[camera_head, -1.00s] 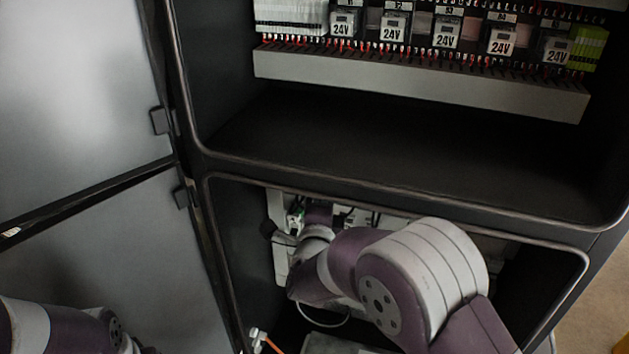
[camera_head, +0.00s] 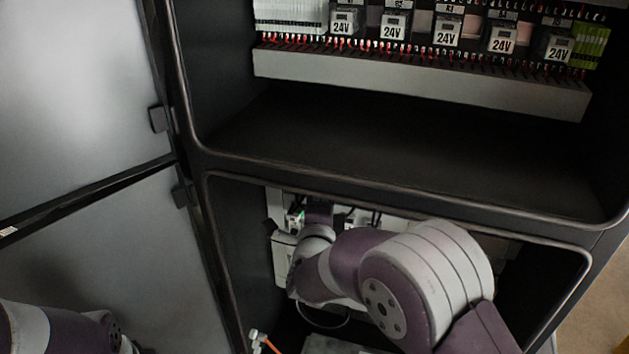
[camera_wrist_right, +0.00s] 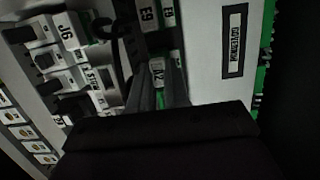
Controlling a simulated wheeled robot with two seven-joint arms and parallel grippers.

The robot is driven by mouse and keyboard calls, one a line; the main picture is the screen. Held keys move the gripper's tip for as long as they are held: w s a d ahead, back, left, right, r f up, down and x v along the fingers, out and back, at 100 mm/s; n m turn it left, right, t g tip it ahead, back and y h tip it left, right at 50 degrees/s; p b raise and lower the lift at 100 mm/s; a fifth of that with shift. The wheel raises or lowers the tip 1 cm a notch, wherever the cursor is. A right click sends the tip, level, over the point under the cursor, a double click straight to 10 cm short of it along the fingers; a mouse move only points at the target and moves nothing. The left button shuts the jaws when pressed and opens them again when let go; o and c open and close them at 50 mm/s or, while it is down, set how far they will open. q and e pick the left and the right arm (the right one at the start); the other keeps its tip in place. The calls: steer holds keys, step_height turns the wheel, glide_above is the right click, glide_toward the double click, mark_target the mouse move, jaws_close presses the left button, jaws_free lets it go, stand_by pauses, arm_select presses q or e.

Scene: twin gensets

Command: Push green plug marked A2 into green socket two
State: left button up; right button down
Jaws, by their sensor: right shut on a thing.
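In the right wrist view my right gripper (camera_wrist_right: 160,86) is shut on a small plug (camera_wrist_right: 157,70) with a white label that seems to read A2. The label is turned on its side and partly hidden between the dark fingers. The plug's tip and any socket directly ahead of it are too dark to make out. In the head view my right arm reaches into the lower cabinet bay and hides most of the work area. A small green part (camera_head: 297,217) shows beside my right wrist. My left arm is at the lower left; its gripper is out of the picture.
In the wrist view, labelled modules, one marked J6 (camera_wrist_right: 55,30), stand at the left, and a pale panel with a black-framed label (camera_wrist_right: 235,40) is at the right. In the head view, the bay's frame (camera_head: 400,208) surrounds my right arm. An orange cable (camera_head: 270,343) lies low.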

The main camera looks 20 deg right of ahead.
steer(key=shift+w, duration=0.1)
stand_by(0.3)
steer(key=c, duration=1)
jaws_free()
